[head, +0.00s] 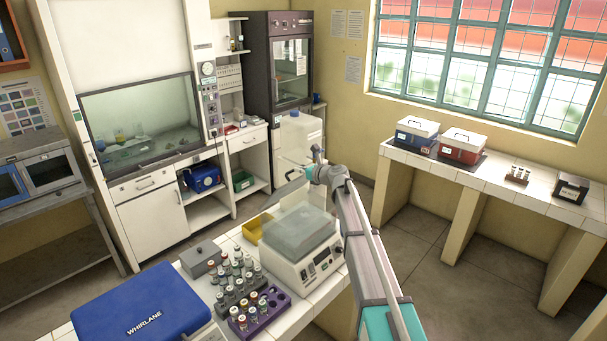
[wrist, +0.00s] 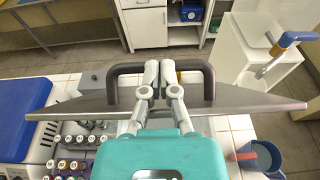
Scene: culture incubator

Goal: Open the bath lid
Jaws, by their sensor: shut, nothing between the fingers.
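The bath (head: 318,268) is a white box with a front control panel, on the tiled bench in the head view. In the head view my gripper (head: 322,172) is small, at the lid's upper right.
Tube racks (head: 238,275), a purple rack (head: 260,309), a grey box (head: 201,258) and a blue case (head: 142,312) crowd the bench left of the bath. A yellow tray (head: 258,228) sits behind it. Open floor (head: 450,255) lies to the right.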

